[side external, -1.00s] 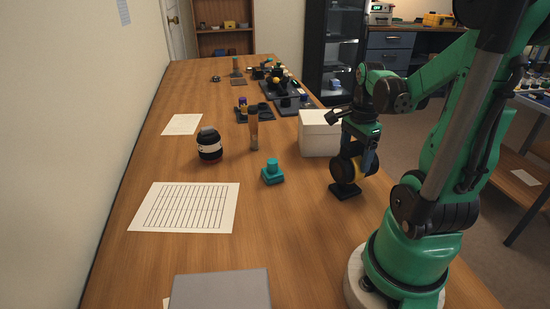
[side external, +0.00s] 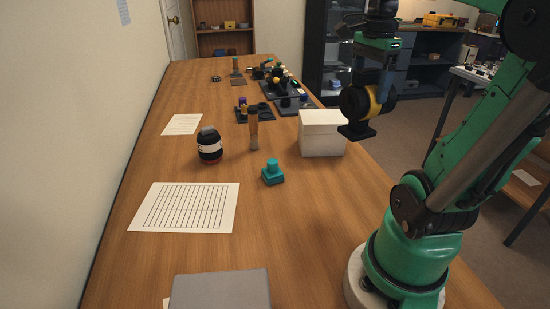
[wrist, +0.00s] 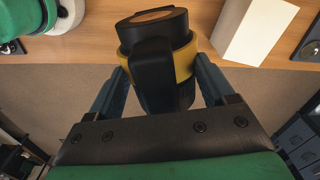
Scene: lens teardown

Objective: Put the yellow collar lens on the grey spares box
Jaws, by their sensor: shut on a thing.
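The yellow collar lens (side external: 362,101) is a stubby black barrel with a yellow ring. It is up in the air, level with or above the white box's top, near the right edge of the table. A flat black foot (side external: 356,131) hangs under it. My gripper (side external: 378,84) is shut on the lens from above. In the wrist view the lens (wrist: 183,62) sits between both fingers (wrist: 160,72), with a black block on its near side. The grey spares box (side external: 222,290) is at the near end of the table, cut off by the bottom of the picture.
A white box (side external: 322,140) stands just left of the lens. A teal knobbed block (side external: 272,174), a brush (side external: 253,133) and a black jar-like cylinder (side external: 209,147) stand mid-table. A lined sheet (side external: 187,207) lies beyond the grey box. Trays of small parts (side external: 280,98) are farther back.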

